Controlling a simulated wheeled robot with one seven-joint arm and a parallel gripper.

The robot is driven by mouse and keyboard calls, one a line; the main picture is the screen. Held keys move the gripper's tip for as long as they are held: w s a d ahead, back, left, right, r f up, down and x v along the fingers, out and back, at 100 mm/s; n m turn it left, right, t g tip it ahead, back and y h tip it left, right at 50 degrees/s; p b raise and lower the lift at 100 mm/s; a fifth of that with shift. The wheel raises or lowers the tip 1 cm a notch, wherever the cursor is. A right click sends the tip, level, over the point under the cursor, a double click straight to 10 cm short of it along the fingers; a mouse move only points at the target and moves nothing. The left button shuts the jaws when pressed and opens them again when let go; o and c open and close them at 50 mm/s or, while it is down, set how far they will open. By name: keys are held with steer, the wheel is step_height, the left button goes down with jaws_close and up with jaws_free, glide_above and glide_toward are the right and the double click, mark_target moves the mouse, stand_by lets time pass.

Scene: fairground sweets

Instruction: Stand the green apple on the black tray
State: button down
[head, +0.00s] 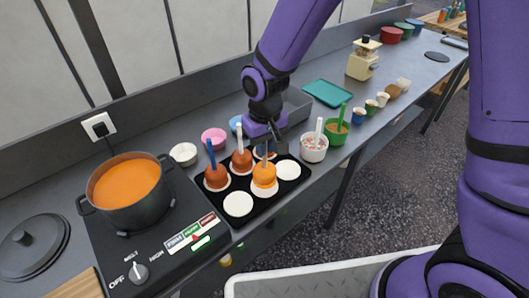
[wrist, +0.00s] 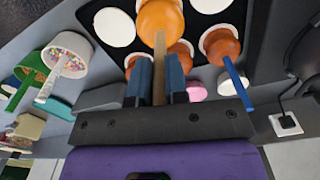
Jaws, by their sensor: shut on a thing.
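My gripper (head: 266,138) is shut on the wooden stick (wrist: 160,68) of an orange-coated apple (head: 264,175). In the wrist view that apple (wrist: 160,20) is beyond the fingertips, stick towards me. It is upright over the middle front white round of the black tray (head: 212,199); I cannot tell whether it touches. No green skin shows on it. Darker coated apples stand in the back row: one with a blue stick (head: 216,177), one with a white stick (head: 241,162), and one partly hidden behind my gripper.
Two front rounds (head: 238,205) (head: 288,169) are bare. A pot of orange caramel (head: 127,190) stands on the hob at left. A sprinkle tub (head: 314,147) and a green tub (head: 336,130) stand close right of the tray. Small bowls (head: 213,138) are behind.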

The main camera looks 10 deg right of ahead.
mark_target(265, 159)
steer(key=shift+w, duration=0.3)
steer(key=shift+w+f, duration=0.1)
steer(key=shift+f, duration=1.85)
steer(key=c, duration=1.1)
jaws_free()
